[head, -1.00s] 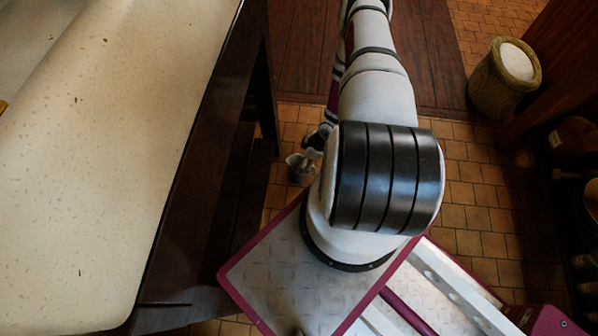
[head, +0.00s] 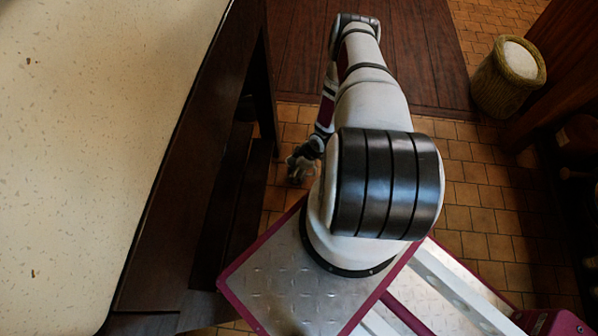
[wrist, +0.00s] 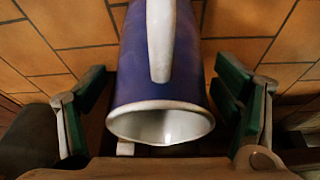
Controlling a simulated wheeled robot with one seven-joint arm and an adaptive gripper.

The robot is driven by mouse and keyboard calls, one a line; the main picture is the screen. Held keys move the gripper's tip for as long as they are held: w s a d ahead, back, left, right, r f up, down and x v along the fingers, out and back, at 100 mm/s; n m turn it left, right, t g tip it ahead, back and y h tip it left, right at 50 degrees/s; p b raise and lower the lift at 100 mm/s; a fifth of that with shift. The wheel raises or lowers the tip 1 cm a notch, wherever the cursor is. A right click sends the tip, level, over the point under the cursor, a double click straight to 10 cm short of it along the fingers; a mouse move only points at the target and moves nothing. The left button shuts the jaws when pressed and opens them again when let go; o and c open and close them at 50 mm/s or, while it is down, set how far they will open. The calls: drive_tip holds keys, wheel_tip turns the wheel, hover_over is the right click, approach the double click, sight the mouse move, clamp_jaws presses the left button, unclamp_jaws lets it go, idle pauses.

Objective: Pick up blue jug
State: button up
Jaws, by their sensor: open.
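The blue jug (wrist: 150,75) fills the middle of the wrist view, with a white handle on its near side and a pale rim around its open mouth. It is above or on the orange floor tiles; the wrist view does not show its base. My gripper (wrist: 161,90) is open, with one green-padded finger on each side of the jug and a visible gap at both sides. In the head view my gripper (head: 301,164) hangs low beside the dark counter side, and the jug cannot be made out clearly there.
A pale speckled countertop (head: 90,120) with a dark wooden side runs along the left. A woven basket (head: 500,85) with white contents stands on the tiles (head: 470,195) at upper right. Dark planks (head: 430,60) lie beyond my arm.

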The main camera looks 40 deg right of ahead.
drive_tip(key=c, duration=1.5)
